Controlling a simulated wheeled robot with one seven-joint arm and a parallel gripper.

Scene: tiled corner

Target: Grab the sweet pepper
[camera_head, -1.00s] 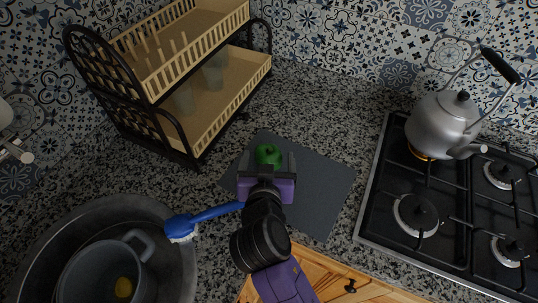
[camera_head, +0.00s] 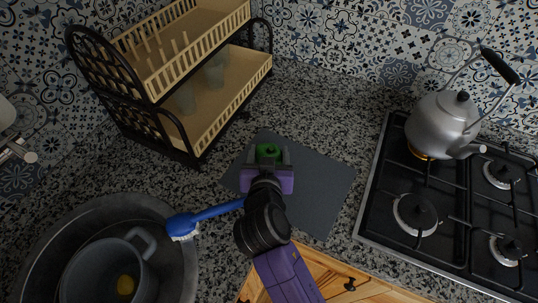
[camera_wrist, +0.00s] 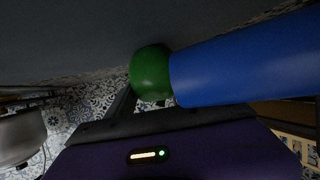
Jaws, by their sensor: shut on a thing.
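The green sweet pepper (camera_head: 268,151) is on the dark grey mat (camera_head: 320,185) on the counter. My gripper (camera_head: 268,154) has a finger on each side of it and is shut on it. The purple gripper body hides the pepper's near side. In the wrist view, the pepper (camera_wrist: 150,72) shows beside a dark finger, and a blue handle covers its right edge.
A blue brush (camera_head: 208,217) lies left of my gripper, reaching over the sink (camera_head: 60,225), which holds a grey pot (camera_head: 97,268). A dish rack (camera_head: 215,100) stands behind left. A stove (camera_head: 440,195) with a kettle (camera_head: 440,125) is right. The mat's right side is clear.

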